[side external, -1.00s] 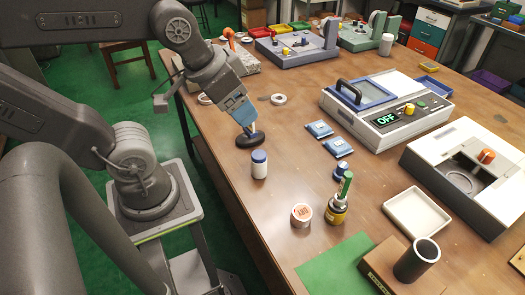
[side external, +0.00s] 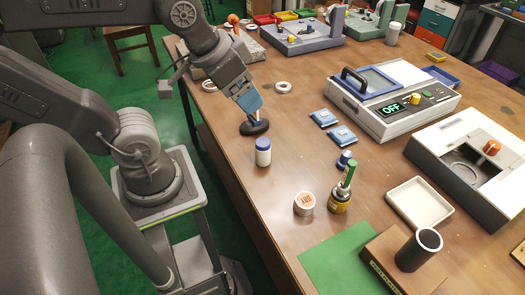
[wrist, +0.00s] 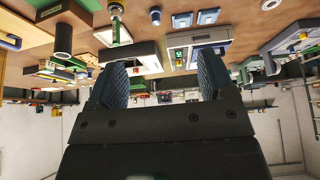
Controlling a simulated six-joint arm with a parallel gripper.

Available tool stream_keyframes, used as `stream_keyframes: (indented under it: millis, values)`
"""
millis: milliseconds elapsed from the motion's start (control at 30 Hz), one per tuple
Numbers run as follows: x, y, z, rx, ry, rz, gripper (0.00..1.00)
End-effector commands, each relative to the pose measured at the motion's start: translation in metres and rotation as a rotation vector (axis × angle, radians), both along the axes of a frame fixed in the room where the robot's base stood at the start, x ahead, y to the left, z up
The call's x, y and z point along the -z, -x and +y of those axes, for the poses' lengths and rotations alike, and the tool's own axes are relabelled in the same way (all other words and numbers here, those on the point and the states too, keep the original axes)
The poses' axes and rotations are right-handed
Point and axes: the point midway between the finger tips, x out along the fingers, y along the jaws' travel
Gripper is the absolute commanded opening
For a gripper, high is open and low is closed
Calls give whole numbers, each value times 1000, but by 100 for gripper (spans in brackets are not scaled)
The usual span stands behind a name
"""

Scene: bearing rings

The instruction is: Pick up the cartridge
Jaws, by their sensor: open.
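I cannot tell for certain which thing is the cartridge. A dark open-topped tube (side external: 419,250) stands on a brown block at the front right; it also shows at the upper left of the upside-down wrist view (wrist: 63,38). A white bottle with a blue cap (side external: 263,152) stands upright near the table's left edge. A dark bottle with a yellow band and green top (side external: 341,198) stands right of it. My gripper (side external: 255,112) is above a black round-based object (side external: 254,127), beyond the white bottle. Its two fingers (wrist: 165,82) are apart with nothing held between them; contact with the black object is unclear.
A round tin (side external: 304,204), two blue packets (side external: 333,126) and a white tray (side external: 420,203) lie on the table. A machine reading OFF (side external: 392,108) and a grey-white box (side external: 472,160) stand on the right. A green mat (side external: 342,263) lies in front.

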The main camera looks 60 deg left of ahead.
Motion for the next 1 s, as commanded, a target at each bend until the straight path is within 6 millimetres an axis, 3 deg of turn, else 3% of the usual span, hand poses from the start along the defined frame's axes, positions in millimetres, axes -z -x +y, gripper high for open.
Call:
stream_keyframes:
  millis: [167,267,633,800,1000]
  values:
    - [5,-7,3,61,-39,29,76]
    - [14,-20,10,188,-110,82,76]
    - [84,-75,52,953,-342,328,76]
    - [118,-88,70,1271,-367,381,76]
    - [139,-93,80,1464,-370,394,76]
